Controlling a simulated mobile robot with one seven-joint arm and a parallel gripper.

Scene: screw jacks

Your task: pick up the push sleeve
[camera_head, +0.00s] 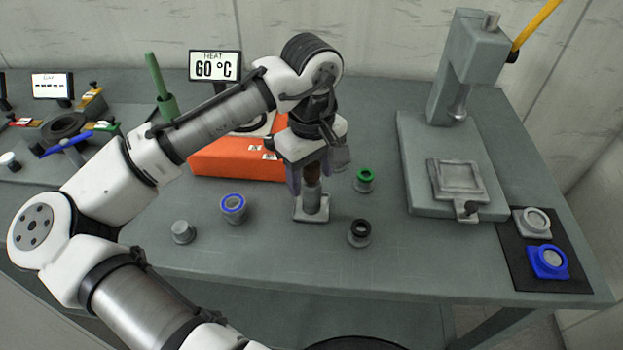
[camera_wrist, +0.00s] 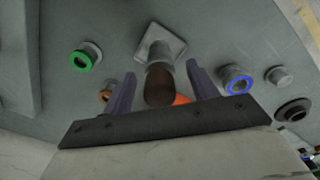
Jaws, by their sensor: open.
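A grey upright cylinder (camera_head: 312,199) with a brown upper part (camera_head: 313,173) stands on a square grey base (camera_head: 299,217) near the middle of the bench. I take this upright piece to be the push sleeve, but no label confirms it. In the wrist view the dark brown end (camera_wrist: 159,88) faces the camera, with the square base (camera_wrist: 174,45) beyond it. My gripper (camera_head: 309,184) points down over it. Its two purple fingers stand apart on either side of the brown part in the wrist view (camera_wrist: 161,75), with visible gaps. The fingers are open.
Around it stand a green-ringed part (camera_head: 364,180), a black-ringed part (camera_head: 359,233), a blue-ringed part (camera_head: 233,208) and a small grey cylinder (camera_head: 183,232). An orange unit (camera_head: 235,161) is close behind. A grey press (camera_head: 462,70) stands right, beside a black mat (camera_head: 517,272).

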